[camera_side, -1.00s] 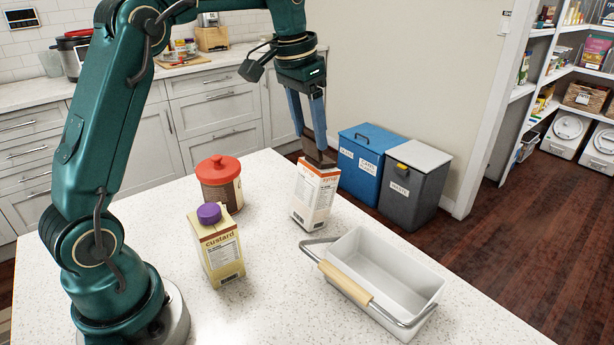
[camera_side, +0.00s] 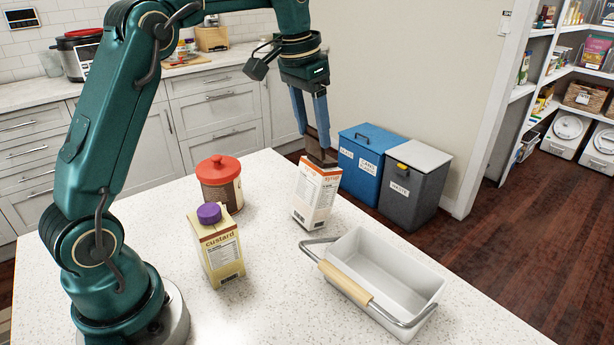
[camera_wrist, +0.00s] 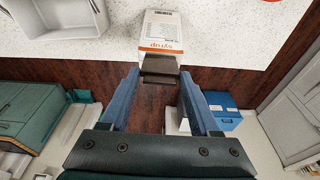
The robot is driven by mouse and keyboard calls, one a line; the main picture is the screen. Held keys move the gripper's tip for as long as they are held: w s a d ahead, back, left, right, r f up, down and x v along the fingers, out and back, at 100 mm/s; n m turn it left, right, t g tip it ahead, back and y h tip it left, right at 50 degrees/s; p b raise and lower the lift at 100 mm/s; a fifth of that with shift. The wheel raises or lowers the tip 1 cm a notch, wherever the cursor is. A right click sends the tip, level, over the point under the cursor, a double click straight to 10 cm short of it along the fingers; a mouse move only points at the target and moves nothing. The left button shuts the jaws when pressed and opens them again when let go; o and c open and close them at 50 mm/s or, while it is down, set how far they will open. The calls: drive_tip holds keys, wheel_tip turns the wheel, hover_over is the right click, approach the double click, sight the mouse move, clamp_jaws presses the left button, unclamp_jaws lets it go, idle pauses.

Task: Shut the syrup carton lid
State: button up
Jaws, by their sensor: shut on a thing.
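The syrup carton (camera_side: 316,200) is white with an orange band and stands on the speckled counter, behind the white caddy.
A custard carton (camera_side: 219,251) with a purple cap and a red-lidded jar (camera_side: 220,190) stand to the left. The white caddy (camera_side: 342,249) with a wooden handle is in front right. Blue (camera_side: 357,175) and grey (camera_side: 411,190) bins stand beyond the counter edge.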

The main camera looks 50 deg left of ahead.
drive_tip(key=shift+w, duration=0.5)
idle(1.0)
drive_tip(key=o, duration=0.5)
